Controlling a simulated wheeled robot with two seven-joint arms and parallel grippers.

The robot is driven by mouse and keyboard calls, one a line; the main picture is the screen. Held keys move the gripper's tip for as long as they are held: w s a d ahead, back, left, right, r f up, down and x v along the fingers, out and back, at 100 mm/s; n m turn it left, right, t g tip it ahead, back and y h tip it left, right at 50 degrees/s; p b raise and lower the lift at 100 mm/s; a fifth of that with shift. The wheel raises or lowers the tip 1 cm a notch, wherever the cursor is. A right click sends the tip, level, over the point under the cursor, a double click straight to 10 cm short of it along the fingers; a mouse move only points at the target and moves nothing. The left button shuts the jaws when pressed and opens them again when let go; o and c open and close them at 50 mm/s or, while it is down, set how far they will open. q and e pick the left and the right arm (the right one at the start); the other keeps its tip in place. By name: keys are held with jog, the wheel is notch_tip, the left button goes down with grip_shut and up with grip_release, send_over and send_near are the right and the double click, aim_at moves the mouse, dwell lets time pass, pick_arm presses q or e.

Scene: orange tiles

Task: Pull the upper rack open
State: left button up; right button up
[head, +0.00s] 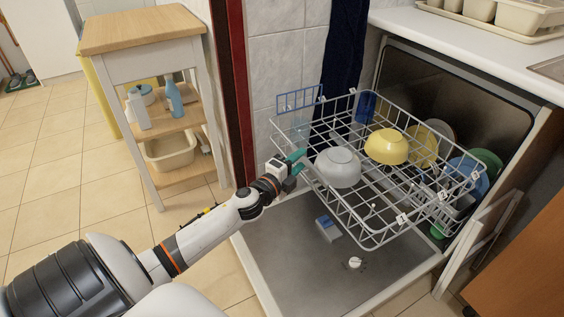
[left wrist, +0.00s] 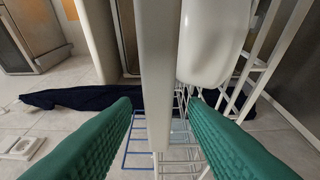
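The upper rack (head: 375,240) is a white wire basket. It stands out of the dishwasher, above the lowered door, with its back part near the opening. My left gripper (head: 300,161) is at the rack's left front edge, beside the grey bowl. In the left wrist view its green fingers (left wrist: 160,105) are apart, with a white bar (left wrist: 155,60) of the rack between them and gaps showing on both sides. My right gripper is not in view.
The lowered dishwasher door (head: 300,275) lies below the rack. A wooden-topped trolley (head: 142,30) stands at the left. A white counter (head: 470,45) with a dish tray is above the dishwasher. A dark blue towel (head: 343,50) hangs behind the rack.

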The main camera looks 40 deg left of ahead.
pick_arm(q)
jog(key=s, duration=0.9)
jog(key=shift+s+p, duration=0.35)
jog(key=shift+p, duration=0.1)
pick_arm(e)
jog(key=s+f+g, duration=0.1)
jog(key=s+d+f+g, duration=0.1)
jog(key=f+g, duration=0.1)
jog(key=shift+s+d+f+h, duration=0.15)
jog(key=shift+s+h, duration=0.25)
